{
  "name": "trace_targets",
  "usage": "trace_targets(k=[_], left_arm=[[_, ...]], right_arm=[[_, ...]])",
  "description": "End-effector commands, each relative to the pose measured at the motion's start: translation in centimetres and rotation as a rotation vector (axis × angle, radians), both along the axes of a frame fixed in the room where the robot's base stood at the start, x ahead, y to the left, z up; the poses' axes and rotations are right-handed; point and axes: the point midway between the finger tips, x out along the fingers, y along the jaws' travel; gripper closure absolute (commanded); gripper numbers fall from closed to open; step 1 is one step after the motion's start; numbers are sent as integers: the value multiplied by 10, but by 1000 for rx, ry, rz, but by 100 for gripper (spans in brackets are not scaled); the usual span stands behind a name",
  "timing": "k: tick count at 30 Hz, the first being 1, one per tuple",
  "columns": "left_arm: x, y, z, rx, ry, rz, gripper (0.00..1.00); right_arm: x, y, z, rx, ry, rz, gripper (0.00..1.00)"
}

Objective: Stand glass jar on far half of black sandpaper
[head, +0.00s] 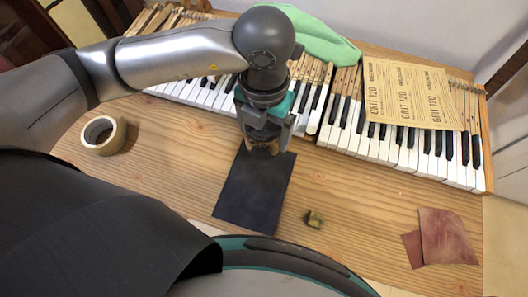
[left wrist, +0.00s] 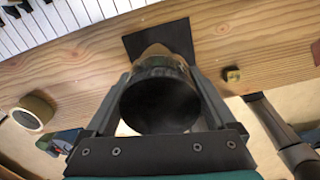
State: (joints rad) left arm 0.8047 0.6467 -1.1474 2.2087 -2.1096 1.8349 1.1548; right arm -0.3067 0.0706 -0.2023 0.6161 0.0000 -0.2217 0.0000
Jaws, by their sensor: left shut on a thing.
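The black sandpaper (head: 252,192) lies on the wooden bench in front of the piano keys; it also shows in the left wrist view (left wrist: 178,36). My left gripper (head: 266,145) is at the sandpaper's far end, pointing down, and shut on the glass jar (head: 262,148). In the left wrist view the jar (left wrist: 160,98) sits between the two fingers, with a dark round end toward the camera and a brownish part beyond. The gripper hides most of the jar in the head view. I cannot tell whether its base touches the sandpaper. My right gripper is out of view.
Piano keys (head: 350,138) run behind the sandpaper, with grit paper sheets (head: 408,95) and a green cloth (head: 318,42) on them. A tape roll (head: 103,135) is at left. A small yellowish block (head: 314,218) and reddish sandpaper pieces (head: 445,238) lie right.

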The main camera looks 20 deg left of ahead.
Motion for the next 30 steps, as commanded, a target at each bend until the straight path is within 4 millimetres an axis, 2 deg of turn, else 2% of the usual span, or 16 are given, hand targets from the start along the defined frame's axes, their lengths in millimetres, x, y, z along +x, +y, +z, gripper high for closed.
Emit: trace_targets(k=[1, 4, 13, 19, 30], left_arm=[[-1, 1, -15, 2, 3, 2, 97], [0, 1, -33, 1, 1, 1, 97], [0, 0, -56, 0, 1, 1, 97], [0, 0, -86, 1, 1, 2, 97], [1, 0, -91, -1, -2, 0, 97]], right_arm=[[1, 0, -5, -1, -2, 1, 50], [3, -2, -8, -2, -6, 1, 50], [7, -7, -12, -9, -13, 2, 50], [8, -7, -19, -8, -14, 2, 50], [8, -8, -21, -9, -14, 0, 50]])
